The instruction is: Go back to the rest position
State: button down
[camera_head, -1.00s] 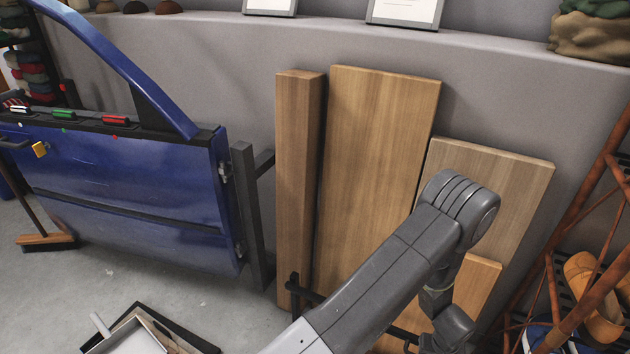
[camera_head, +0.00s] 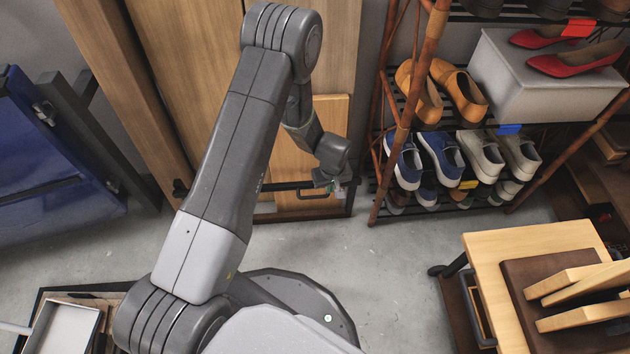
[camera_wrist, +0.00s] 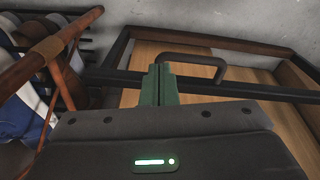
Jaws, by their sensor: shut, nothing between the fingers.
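My gripper (camera_wrist: 158,85) shows in the wrist view with its green fingers together and nothing between them. In the head view my arm rises from the lower left, bends at the elbow and hangs down on the far side. The gripper end (camera_head: 336,184) is small there, in front of the low dark rack of boards and left of the shoe shelf.
Wooden boards (camera_head: 195,75) lean on the wall behind my arm. A shoe shelf (camera_head: 408,110) with several shoes stands close to the right of my gripper. A wooden cart (camera_head: 490,250) stands at the lower right. Grey floor (camera_head: 385,270) is clear between.

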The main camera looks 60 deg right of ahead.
jog(key=s+d+r, duration=0.2)
jog(key=s+d, duration=0.2)
jog(key=s, duration=0.2)
jog(key=shift+r+p, duration=0.25)
jog(key=shift+p, duration=0.1)
jog(key=b, duration=0.2)
send_over(321, 197)
notch_tip(321, 197, down, 5)
jog(key=shift+s+a+f, duration=0.1)
jog(key=shift+s+f, duration=0.2)
jog(key=shift+f, duration=0.2)
jog(key=shift+w, duration=0.15)
